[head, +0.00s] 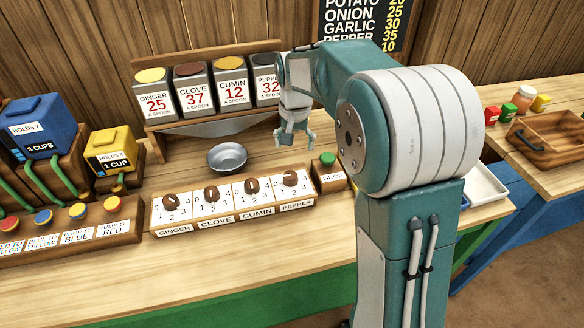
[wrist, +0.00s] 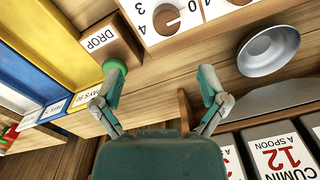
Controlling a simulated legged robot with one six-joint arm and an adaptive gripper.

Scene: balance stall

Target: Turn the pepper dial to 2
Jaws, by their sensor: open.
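The brown pepper dial (head: 291,179) is the rightmost on the white dial panel, above the PEPPER label and ringed by numbers 0 to 4.
The ginger (head: 171,201), clove (head: 211,192) and cumin (head: 252,185) dials sit in a row to the left. A green DROP button (head: 327,158) stands just right of the panel. A metal bowl (head: 228,157) is behind the dials. Spice canisters (head: 196,91) stand on a shelf behind it.

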